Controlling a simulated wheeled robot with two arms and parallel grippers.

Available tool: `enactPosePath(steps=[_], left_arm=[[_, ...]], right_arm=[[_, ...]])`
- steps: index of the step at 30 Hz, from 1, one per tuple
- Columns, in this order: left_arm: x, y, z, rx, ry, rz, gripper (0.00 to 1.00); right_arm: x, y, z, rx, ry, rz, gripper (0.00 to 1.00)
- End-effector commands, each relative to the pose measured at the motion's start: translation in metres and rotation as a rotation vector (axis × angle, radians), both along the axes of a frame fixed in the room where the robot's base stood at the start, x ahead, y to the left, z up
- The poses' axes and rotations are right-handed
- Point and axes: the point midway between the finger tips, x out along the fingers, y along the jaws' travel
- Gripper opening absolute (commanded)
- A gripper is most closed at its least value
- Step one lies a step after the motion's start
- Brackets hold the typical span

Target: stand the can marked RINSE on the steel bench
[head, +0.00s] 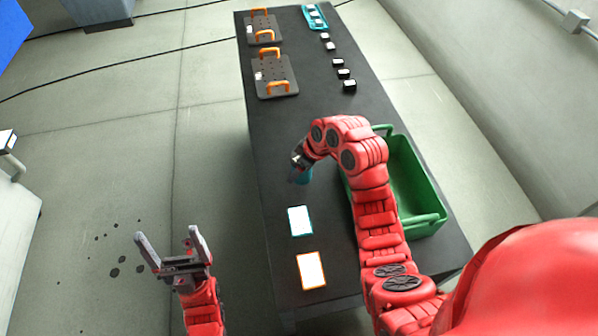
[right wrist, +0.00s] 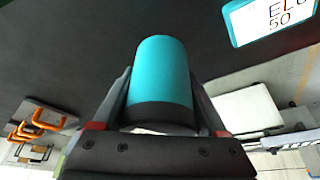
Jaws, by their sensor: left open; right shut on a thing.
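My right gripper (head: 297,163) is over the dark bench top, left of the green crate. It is shut on a teal can (head: 304,176), mostly hidden by the hand in the head view. In the right wrist view the can (right wrist: 160,75) sits between both fingers, with a dark band at its near end. No marking shows on the can, so I cannot tell whether it reads RINSE. I cannot tell whether it touches the bench. My left gripper (head: 167,238) is open and empty over the floor, left of the bench. No surface is clearly marked as the steel bench.
The dark bench (head: 285,135) carries a green crate (head: 428,185), a teal-framed card (head: 300,221), an orange-framed card (head: 311,270), two plates with orange handles (head: 276,77), several black blocks (head: 349,86) and a teal tray (head: 315,16). A pale cabinet (head: 18,210) stands left.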

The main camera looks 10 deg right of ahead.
Motion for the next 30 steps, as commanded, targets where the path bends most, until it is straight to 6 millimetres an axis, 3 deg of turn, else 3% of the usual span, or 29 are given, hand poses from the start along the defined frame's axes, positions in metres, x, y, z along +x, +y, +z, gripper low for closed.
enactPosePath(steps=[6,12,24,25,28,30], left_arm=[[0.000,0.000,0.006,0.000,0.001,0.000,0.95],[0.000,0.000,0.028,0.000,0.000,0.000,0.95],[0.000,0.000,0.021,0.000,0.001,0.000,0.95],[0.000,0.000,0.022,0.000,0.001,0.000,0.95],[0.000,0.000,0.022,0.000,0.000,0.000,0.95],[0.000,0.000,0.022,0.000,0.001,0.000,0.95]], right_arm=[[0.009,-0.002,0.000,0.002,-0.001,-0.002,0.03],[0.006,-0.002,-0.029,0.001,0.006,-0.002,0.03],[0.008,-0.003,-0.040,0.002,-0.003,-0.003,0.03],[0.008,-0.003,-0.039,0.002,-0.003,-0.003,0.79],[0.008,-0.003,-0.039,0.001,-0.002,-0.003,0.97],[0.008,-0.003,-0.039,0.001,-0.002,-0.003,1.00]])
